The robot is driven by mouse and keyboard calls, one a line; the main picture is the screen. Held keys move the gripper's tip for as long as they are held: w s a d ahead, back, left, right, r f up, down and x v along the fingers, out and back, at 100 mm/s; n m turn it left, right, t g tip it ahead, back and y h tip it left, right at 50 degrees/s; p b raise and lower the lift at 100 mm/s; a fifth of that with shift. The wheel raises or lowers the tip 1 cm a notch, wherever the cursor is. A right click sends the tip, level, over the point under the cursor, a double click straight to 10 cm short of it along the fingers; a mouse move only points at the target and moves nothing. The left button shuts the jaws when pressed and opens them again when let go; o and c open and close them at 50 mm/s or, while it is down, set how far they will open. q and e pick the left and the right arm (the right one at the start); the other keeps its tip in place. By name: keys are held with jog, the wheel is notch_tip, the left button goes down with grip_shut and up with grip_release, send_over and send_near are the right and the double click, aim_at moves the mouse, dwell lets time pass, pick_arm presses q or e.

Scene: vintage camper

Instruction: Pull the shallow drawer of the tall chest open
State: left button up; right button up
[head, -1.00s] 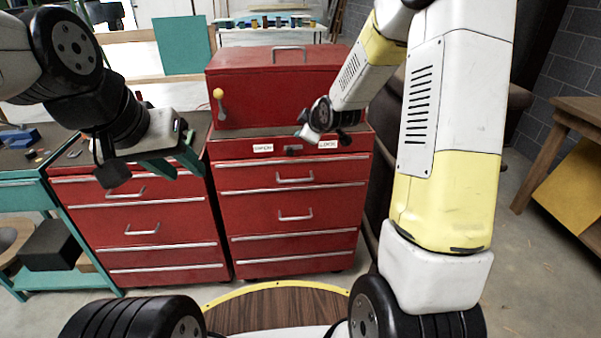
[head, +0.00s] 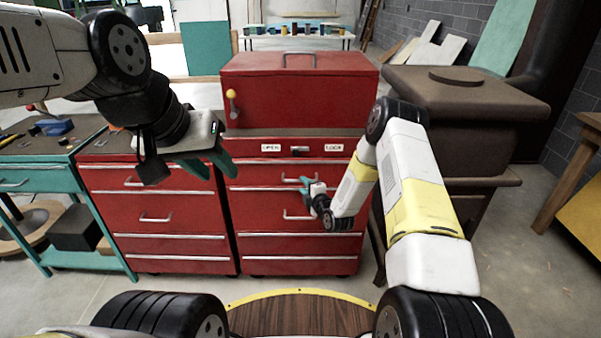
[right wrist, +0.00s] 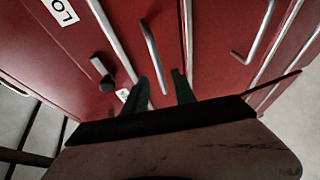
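The tall red chest (head: 303,222) stands in the middle of the head view with a red top box (head: 310,95) on it. Its shallow drawer (head: 262,174) looks shut, its front in line with the chest. The drawer's metal handle (right wrist: 150,48) shows in the right wrist view. My right gripper (right wrist: 162,92) is open, its two teal fingers apart with the handle's lower end between them. I cannot tell if they touch it. In the head view the right gripper (head: 306,188) partly covers the handle (head: 292,180). My left gripper (head: 207,168) is open and empty, before the lower red chest.
A small latch (head: 300,150) sits between OPEN and LOCK labels above the drawer. The lower red chest (head: 180,235) is at left, beside a teal bench (head: 40,175). A dark brown cabinet (head: 455,150) stands close on the right. Floor at right is clear.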

aim_at(299, 181)
jog(key=x, duration=0.5)
jog(key=shift+w, duration=0.1)
grip_shut()
dwell(1.3)
